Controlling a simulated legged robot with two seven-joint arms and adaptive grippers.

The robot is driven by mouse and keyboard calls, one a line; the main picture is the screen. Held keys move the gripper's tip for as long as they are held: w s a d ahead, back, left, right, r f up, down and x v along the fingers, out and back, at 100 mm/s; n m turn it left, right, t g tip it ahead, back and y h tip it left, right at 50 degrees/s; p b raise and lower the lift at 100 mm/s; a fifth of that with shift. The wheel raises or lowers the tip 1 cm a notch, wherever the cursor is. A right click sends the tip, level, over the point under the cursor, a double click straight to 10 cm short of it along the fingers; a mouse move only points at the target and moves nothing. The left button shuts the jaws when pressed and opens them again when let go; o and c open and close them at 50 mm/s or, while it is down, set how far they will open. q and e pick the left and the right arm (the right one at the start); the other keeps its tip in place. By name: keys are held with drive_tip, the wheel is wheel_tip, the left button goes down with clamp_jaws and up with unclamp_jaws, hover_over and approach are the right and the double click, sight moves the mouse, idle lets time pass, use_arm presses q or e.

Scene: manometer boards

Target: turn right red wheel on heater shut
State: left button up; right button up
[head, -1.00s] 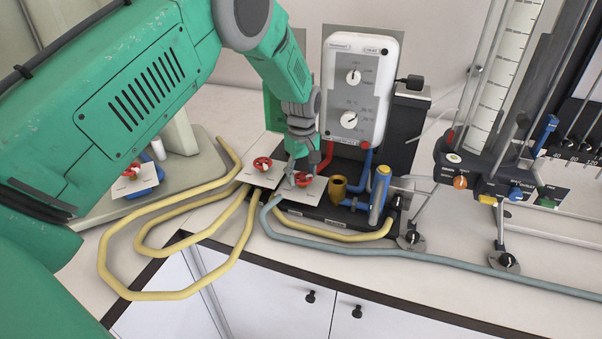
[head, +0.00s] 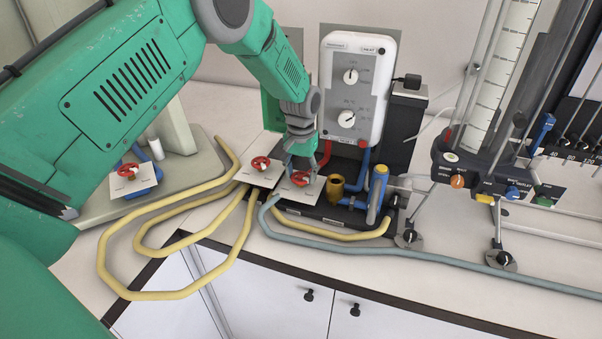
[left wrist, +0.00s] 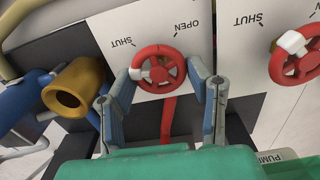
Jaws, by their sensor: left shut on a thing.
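The heater (head: 352,90) is a white upright box with two dials. Two red wheels sit on white plates at its foot. The right red wheel (head: 301,179) is under my left gripper (head: 305,170). In the left wrist view this wheel (left wrist: 160,65) lies between the two fingers of my left gripper (left wrist: 172,82), which are shut on its rim from both sides. Its white pointer faces left, beside the SHUT label. The left red wheel (head: 261,163) stands free, and it shows at the right edge of the left wrist view (left wrist: 297,62). My right gripper is not in view.
Yellow hoses (head: 107,262) and a grey-blue hose (head: 450,257) lie on the bench in front. Another red-wheel unit (head: 127,170) stands left. A manometer board (head: 490,170) stands right.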

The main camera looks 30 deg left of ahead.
sight(299, 175)
use_arm(q)
drive_tip(key=m, duration=0.3)
drive_tip(key=shift+w+r+m, duration=0.1)
drive_tip(key=shift+m, duration=1.6)
drive_tip(key=o, duration=0.9)
drive_tip(key=shift+o, duration=1.2)
drive_tip(key=shift+r, duration=0.1)
drive_tip(key=shift+s+a, duration=0.1)
drive_tip(key=shift+s, duration=0.2)
drive_tip(key=shift+w, duration=0.15)
wheel_tip(299, 175, up, 12)
